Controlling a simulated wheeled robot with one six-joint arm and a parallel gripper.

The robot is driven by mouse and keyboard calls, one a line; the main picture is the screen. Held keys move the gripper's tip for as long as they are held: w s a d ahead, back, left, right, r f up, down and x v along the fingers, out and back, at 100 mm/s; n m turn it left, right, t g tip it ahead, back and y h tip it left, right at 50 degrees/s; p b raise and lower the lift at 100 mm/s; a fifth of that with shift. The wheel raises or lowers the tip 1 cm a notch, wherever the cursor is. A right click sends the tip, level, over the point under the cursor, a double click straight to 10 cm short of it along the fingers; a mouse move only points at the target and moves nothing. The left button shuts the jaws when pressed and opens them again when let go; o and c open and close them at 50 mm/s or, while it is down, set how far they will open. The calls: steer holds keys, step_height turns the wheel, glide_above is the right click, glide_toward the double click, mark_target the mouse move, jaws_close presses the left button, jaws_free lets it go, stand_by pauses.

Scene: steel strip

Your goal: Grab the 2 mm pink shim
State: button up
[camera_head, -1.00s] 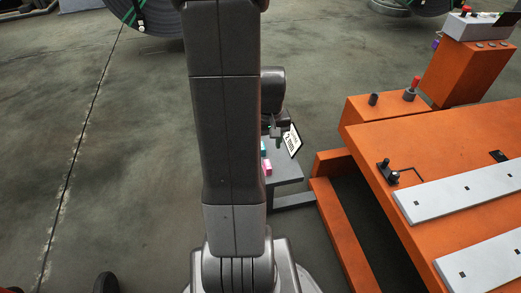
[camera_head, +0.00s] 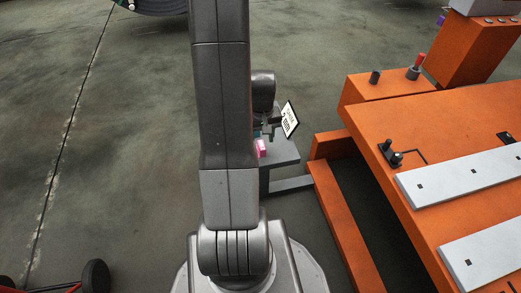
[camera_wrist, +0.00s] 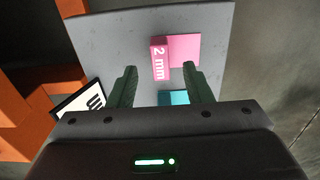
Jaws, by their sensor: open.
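The pink shim (camera_wrist: 161,60) is a small block marked "2 mm". In the wrist view it stands on a grey stand (camera_wrist: 110,40), beside a flat lighter pink patch (camera_wrist: 186,49). My gripper (camera_wrist: 159,74) is open, its two dark fingers apart, with the block just beyond and between the fingertips in the picture; I cannot tell the height gap. In the head view the pink shim (camera_head: 261,148) shows just right of my arm, which hides part of the stand. My gripper (camera_head: 268,128) is partly seen there above it.
A teal piece (camera_wrist: 173,98) lies on the stand between my fingers, nearer my palm. A white sign (camera_head: 289,119) reading "2 mm" stands at the stand's edge. An orange machine (camera_head: 400,125) with pale strips is to the right; open floor is left.

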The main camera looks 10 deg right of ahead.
mark_target(261, 145)
step_height(261, 145, down, 5)
steer(key=shift+r+b, duration=0.2)
steer(key=shift+b, duration=0.65)
steer(key=shift+r, duration=0.1)
jaws_close()
